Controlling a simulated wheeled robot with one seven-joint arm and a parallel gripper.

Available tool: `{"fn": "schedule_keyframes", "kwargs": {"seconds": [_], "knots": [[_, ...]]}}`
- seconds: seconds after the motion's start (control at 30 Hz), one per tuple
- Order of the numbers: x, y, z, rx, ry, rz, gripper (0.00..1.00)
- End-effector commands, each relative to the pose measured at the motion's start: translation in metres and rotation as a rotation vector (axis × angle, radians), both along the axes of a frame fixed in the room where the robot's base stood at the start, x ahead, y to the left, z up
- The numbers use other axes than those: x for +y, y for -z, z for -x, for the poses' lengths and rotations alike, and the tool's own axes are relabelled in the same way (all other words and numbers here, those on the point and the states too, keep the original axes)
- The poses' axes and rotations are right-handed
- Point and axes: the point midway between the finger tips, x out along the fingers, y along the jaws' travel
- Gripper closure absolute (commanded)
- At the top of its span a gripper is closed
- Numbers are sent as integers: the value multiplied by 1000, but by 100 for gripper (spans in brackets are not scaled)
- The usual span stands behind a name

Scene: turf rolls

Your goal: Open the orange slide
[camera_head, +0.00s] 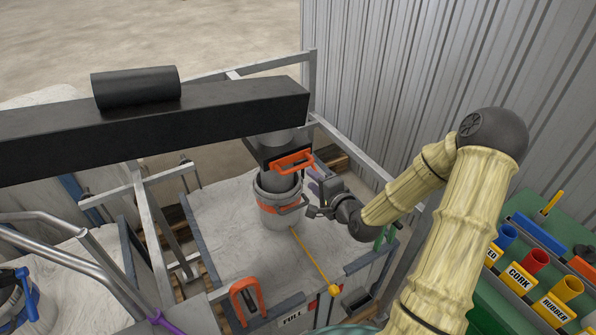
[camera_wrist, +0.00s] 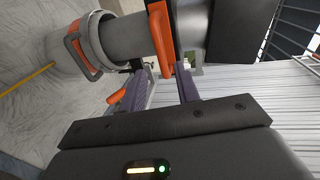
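The orange slide handle (camera_head: 292,162) is a loop on the dark slide plate under the black beam's spout. In the wrist view the orange handle (camera_wrist: 160,40) stands upright at the top middle, beside the grey spout. My gripper (camera_head: 312,177) is just right of the handle. In the wrist view its two purple fingers (camera_wrist: 160,75) are spread apart, and the handle's lower end appears between their tips. I cannot tell whether either finger touches it. The slide's inner part is hidden by the spout and beam.
A pale bucket (camera_head: 277,212) with an orange band hangs below the spout, close to my gripper. The long black beam (camera_head: 150,130) lies above. A yellow rod (camera_head: 312,258) crosses the pale bag top. Another orange handle (camera_head: 247,300) is at the front. A corrugated wall (camera_head: 400,90) stands behind.

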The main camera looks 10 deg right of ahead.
Motion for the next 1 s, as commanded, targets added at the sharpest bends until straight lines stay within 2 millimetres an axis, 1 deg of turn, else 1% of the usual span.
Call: {"fn": "schedule_keyframes", "kwargs": {"seconds": [0.03,0.3,0.4,0.5,0.63,0.87,0.9,0.97,1.0], "knots": [[4,3,-9,-2,-2,-1,68],[18,12,-53,-2,-2,-1,68],[23,15,-68,-2,0,-1,68],[26,17,-79,-1,0,1,68],[28,18,-85,-1,0,-1,68],[28,18,-86,0,0,-1,68],[28,18,-86,0,0,-1,72],[28,18,-86,0,0,-1,84],[28,18,-86,0,0,-1,92]]}}
